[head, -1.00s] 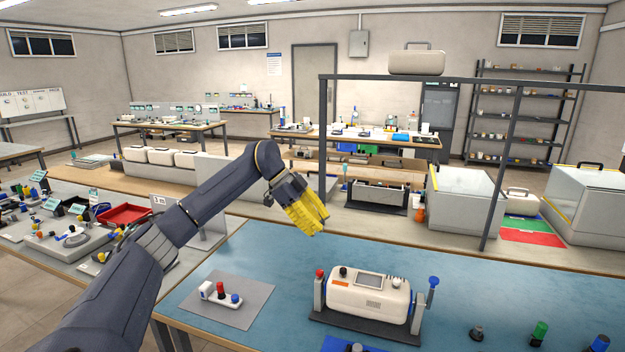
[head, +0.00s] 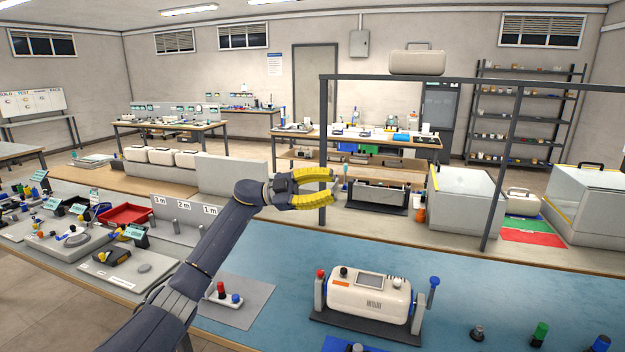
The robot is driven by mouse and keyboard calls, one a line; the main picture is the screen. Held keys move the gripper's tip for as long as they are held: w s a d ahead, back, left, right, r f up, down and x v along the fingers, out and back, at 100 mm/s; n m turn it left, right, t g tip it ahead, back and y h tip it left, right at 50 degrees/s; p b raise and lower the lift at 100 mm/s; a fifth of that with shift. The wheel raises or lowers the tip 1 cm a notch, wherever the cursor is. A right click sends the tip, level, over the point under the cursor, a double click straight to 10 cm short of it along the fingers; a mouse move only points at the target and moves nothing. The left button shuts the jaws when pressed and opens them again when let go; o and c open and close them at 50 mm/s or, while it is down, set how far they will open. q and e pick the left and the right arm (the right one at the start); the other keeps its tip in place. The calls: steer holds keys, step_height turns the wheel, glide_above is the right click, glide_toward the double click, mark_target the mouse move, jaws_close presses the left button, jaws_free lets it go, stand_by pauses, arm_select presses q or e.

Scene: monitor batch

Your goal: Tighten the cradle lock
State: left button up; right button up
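A cream monitor (head: 368,293) with a small screen sits in a dark cradle (head: 362,333) on the blue bench mat. A red knob (head: 320,273) tops the cradle's left post. A blue knob (head: 434,281) tops the right post, on a lever-like upright. I cannot tell which one is the lock. My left gripper (head: 334,188), with yellow fingers, is open and empty, raised above and behind the monitor, and touches nothing. My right gripper is not in view.
A dark post (head: 505,170) and overhead rail stand behind the bench. Green (head: 540,333) and blue capped items stand at the right front.

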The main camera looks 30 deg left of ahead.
arm_select(q)
steer(key=a+t, duration=0.1)
steer(key=a, duration=0.1)
steer(key=a+r+t+h, duration=0.1)
steer(key=a, duration=0.1)
steer(key=shift+s+r+t+h, duration=0.1)
steer(key=shift+s+t+h, duration=0.1)
steer(key=shift+t+h, duration=0.15)
steer(key=shift+r, duration=0.1)
